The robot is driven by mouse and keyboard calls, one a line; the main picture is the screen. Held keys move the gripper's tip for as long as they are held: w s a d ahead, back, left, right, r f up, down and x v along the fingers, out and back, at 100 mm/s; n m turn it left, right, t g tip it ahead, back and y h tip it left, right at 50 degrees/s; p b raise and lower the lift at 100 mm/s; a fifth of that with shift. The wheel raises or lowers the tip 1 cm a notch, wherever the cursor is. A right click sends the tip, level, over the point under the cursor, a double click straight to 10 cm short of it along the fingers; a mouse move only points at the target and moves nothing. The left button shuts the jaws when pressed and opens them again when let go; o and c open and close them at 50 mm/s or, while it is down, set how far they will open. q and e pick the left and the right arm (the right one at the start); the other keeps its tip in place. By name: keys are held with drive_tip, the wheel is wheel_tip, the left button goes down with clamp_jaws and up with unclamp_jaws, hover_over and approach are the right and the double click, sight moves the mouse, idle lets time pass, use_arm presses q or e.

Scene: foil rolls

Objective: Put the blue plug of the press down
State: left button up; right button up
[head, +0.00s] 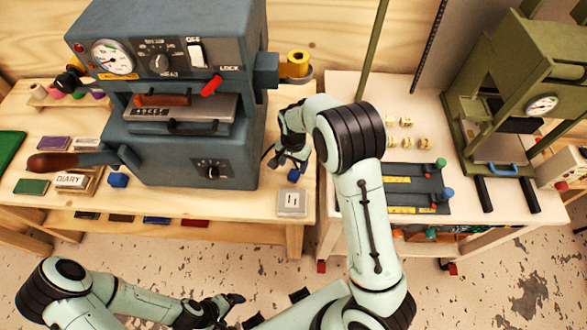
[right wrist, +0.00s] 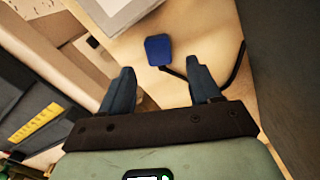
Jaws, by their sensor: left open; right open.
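The blue plug (head: 293,175) is at the right end of the press table, just behind the pale square socket plate (head: 291,203). It also shows in the right wrist view (right wrist: 158,50), with a dark cord running near it. My right gripper (head: 288,159) is open just above and behind the plug. In the right wrist view the plug lies beyond the gap between the two fingertips (right wrist: 157,80), apart from both fingers. It appears to rest on the wood. My left gripper (head: 236,309) is open and empty, low at the bottom of the head view, over the floor.
The blue-grey press (head: 185,140) stands left of my right gripper. A blue block (head: 118,180) and a diary box (head: 72,181) lie further left. A second table to the right holds a green press (head: 510,100) and a dark rack (head: 415,185). A gap separates the tables.

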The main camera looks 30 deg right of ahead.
sight(294, 174)
wheel_tip(294, 174, up, 7)
drive_tip(key=shift+r, duration=0.15)
drive_tip(key=shift+s, duration=0.1)
idle(0.5)
